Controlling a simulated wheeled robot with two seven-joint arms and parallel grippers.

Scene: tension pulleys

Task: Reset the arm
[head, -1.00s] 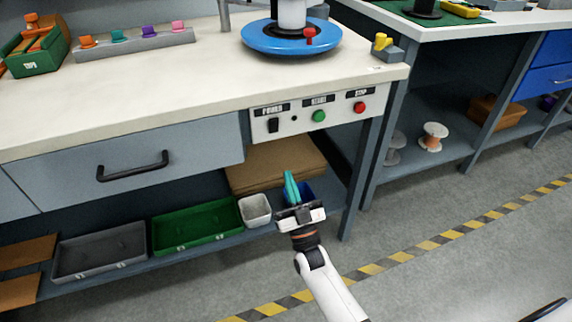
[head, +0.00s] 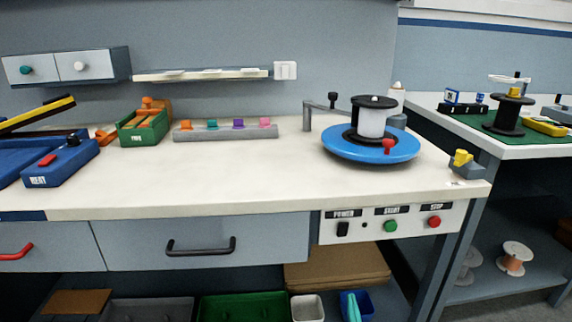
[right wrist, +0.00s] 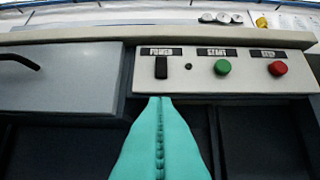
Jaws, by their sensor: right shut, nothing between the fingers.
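My right gripper shows at the bottom edge of the head view (head: 354,308) as teal fingers, below the bench front near a blue bin; most of it is out of frame. In the right wrist view its teal fingers (right wrist: 160,110) are pressed together and empty, with the tips seen just under the black power switch (right wrist: 161,67). I cannot tell whether they touch the panel. The green start button (right wrist: 222,67) and red stop button (right wrist: 279,68) are to the right. My left gripper is not in view.
On the bench top (head: 270,185) are a blue turntable (head: 345,152) with a spool, a grey post with an arm (head: 308,117), a peg rack (head: 225,132) and a green box (head: 140,135). Bins (head: 307,308) stand under the bench. The front middle of the top is clear.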

